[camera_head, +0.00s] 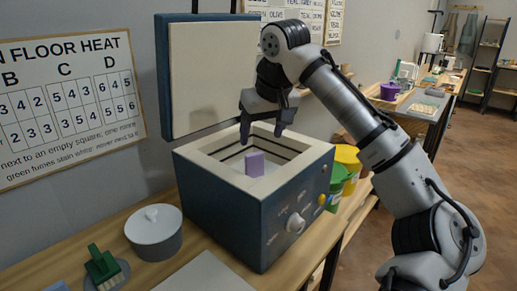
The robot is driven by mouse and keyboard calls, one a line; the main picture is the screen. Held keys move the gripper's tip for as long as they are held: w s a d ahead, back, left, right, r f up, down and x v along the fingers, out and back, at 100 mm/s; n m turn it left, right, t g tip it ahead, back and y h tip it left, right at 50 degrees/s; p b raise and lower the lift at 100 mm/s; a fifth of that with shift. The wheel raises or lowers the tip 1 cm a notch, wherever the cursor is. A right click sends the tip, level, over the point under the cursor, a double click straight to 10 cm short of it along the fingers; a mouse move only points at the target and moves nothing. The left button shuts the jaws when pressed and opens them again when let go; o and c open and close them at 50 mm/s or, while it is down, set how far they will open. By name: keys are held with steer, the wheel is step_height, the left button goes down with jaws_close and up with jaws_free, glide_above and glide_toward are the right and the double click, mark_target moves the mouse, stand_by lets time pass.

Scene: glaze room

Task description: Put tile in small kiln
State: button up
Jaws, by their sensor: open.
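The small kiln (221,205) is a dark blue box with a pale inner lining, standing on the wooden bench. Its lid (205,75) is raised at the back. A lilac tile (255,164) stands upright inside the kiln chamber; its lower end is hard to make out. My gripper (262,136) is above the kiln opening, just over the tile, with its fingers pointing down and spread apart. It is open and appears clear of the tile.
A grey lidded pot (154,232) and a green-handled tool (102,264) are on the bench left of the kiln. A pale slab (205,274) lies in front. Yellow and green buckets (345,163) stand right of the kiln. A chart (66,105) hangs on the wall.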

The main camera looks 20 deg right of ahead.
steer(key=shift+v, duration=1.6)
